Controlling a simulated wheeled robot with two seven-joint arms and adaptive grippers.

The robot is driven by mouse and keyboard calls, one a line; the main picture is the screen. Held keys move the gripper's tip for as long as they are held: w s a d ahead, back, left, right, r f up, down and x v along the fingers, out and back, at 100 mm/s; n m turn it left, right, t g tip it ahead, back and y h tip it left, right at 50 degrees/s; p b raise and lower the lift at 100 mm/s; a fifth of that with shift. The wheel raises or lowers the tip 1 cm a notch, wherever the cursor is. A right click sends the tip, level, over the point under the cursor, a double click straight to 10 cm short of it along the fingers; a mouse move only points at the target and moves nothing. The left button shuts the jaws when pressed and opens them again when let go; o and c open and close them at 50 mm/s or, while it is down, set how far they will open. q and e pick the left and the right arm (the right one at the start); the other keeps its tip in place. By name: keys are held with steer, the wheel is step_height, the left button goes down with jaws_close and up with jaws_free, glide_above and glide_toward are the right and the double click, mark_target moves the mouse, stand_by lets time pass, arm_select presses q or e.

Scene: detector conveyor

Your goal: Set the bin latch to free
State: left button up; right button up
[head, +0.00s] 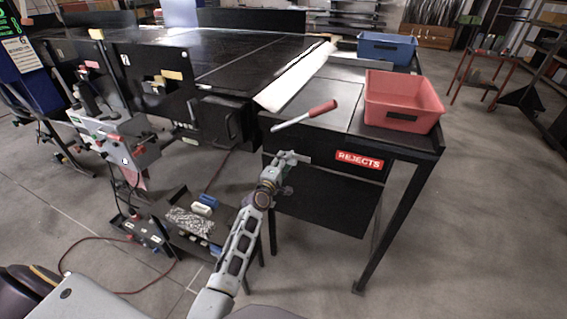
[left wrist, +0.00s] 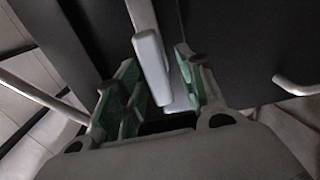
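My left gripper (head: 288,163) is at the front of the dark rejects bin (head: 322,198), near its upper left, below the red-handled lever. In the left wrist view, the gripper (left wrist: 158,62) has its green-padded fingers spread. A pale grey bar, which looks like the bin latch (left wrist: 152,55), stands between the fingers. Gaps show beside it, and I see no firm grip on it. In the head view the gripper largely covers the latch, so its setting cannot be read there. My right gripper is not in view.
The red REJECTS label (head: 360,160) is right of the gripper. Above are a red-handled lever (head: 320,109) and a red bin (head: 402,102); a blue bin (head: 388,48) is farther back. A small parts tray (head: 187,222) stands lower left. Floor at right is clear.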

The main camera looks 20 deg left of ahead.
arm_select(q)
steer(key=s, duration=1.2)
steer(key=shift+a, duration=0.2)
stand_by(0.8)
steer(key=shift+m, duration=0.3)
stand_by(0.3)
steer(key=s+d+f+m+g, duration=0.15)
steer(key=f+m, duration=0.35)
steer(key=f, duration=0.5)
steer(key=s+d+f+m+g, duration=0.1)
steer(key=s+f+m+g, duration=0.2)
steer(key=f, duration=0.8)
steer(key=s+d+f+m+g, duration=0.1)
steer(key=s+f+m+g, duration=0.3)
steer(key=f, duration=0.6)
steer(key=s+d+f+m, duration=0.2)
steer(key=s+f, duration=0.4)
steer(key=f, duration=0.4)
steer(key=s+f+m+g, duration=0.3)
steer(key=s+f+g, duration=0.2)
steer(key=s+f, duration=1.05)
steer(key=s+a+f+m+g, duration=0.1)
steer(key=s+a+f, duration=0.1)
steer(key=s, duration=0.9)
steer(key=s+a+f+m+g, duration=0.1)
steer(key=s+a+f+g, duration=0.1)
steer(key=s, duration=0.9)
steer(key=shift+s+a+f+m+y, duration=0.3)
steer(key=shift+s+f, duration=0.1)
steer(key=shift+f, duration=0.45)
